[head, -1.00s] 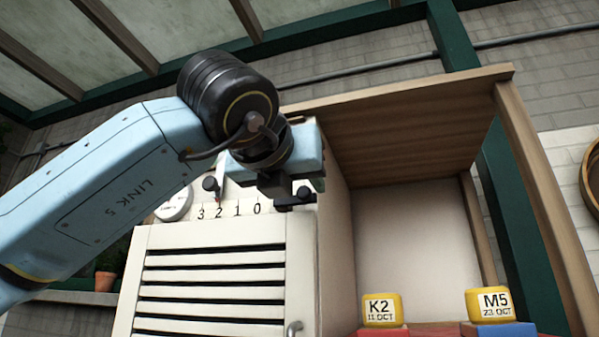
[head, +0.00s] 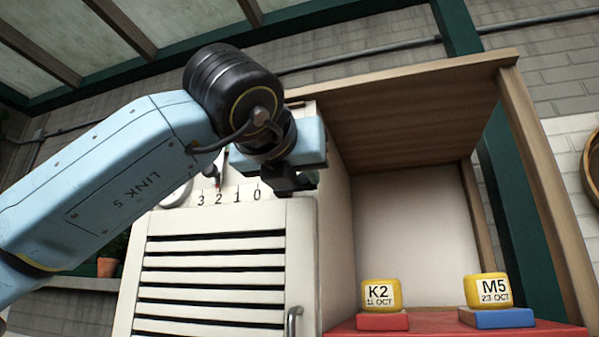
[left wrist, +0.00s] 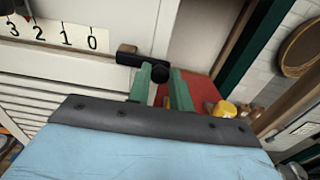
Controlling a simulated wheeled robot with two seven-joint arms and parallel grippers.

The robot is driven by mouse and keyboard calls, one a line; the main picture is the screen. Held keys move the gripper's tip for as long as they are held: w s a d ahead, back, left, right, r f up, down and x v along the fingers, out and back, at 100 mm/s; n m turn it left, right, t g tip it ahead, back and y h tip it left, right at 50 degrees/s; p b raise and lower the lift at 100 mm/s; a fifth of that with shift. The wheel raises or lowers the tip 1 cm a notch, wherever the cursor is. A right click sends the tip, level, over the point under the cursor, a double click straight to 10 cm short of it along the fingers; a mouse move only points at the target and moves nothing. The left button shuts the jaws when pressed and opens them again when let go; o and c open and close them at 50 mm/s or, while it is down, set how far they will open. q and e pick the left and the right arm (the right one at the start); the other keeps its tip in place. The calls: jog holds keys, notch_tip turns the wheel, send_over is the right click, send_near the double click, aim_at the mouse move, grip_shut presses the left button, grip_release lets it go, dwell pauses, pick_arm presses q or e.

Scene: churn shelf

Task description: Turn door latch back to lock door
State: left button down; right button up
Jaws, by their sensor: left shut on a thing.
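The white louvred door (head: 215,222) stands closed or nearly so at the lower middle of the head view, with a metal handle (head: 293,322) at its right edge. My left gripper (head: 290,184) is at the door's top right corner. In the left wrist view, its two green fingers (left wrist: 163,80) are on either side of the dark door latch (left wrist: 128,56), shut on its black knob. The latch points left, towards the numbers, and its brownish end shows clear of the fingers. In the head view the gripper mostly hides the latch. My right gripper is not in view.
A white strip with numbers 3 to 0 (head: 228,198) runs above the door. Right of the door is an open wooden compartment (head: 405,215) with a red floor. Yellow K2 (head: 381,293) and M5 (head: 488,291) items sit there on red and blue blocks.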

pick_arm(q)
jog(key=f+m+b, duration=0.1)
jog(key=m, duration=0.1)
jog(key=f+m+b, duration=0.1)
jog(key=m, duration=0.2)
jog(key=a+f+m+b, duration=0.1)
jog(key=m, duration=0.2)
jog(key=shift+w+f+b, duration=0.15)
jog(key=shift+b, duration=0.15)
jog(key=m, duration=0.1)
jog(key=a+m, duration=0.1)
jog(key=m, duration=0.1)
jog(key=f+m, duration=0.1)
jog(key=shift+w+a+m+b, duration=0.25)
jog(key=shift+m+b, duration=0.05)
jog(key=shift+m, duration=0.1)
jog(key=shift+w+a+f+m, duration=0.1)
jog(key=shift+a+m, duration=0.2)
jog(key=shift+m, duration=0.55)
jog(key=shift+w+a+f+m, duration=0.15)
jog(key=shift+a+m, duration=0.15)
jog(key=shift+m, duration=0.5)
jog(key=shift+w+a+f+m, duration=0.1)
jog(key=shift+a+m, duration=0.2)
jog(key=shift+m, duration=0.55)
jog(key=c, duration=1.3)
grip_release()
jog(key=shift+o, duration=0.2)
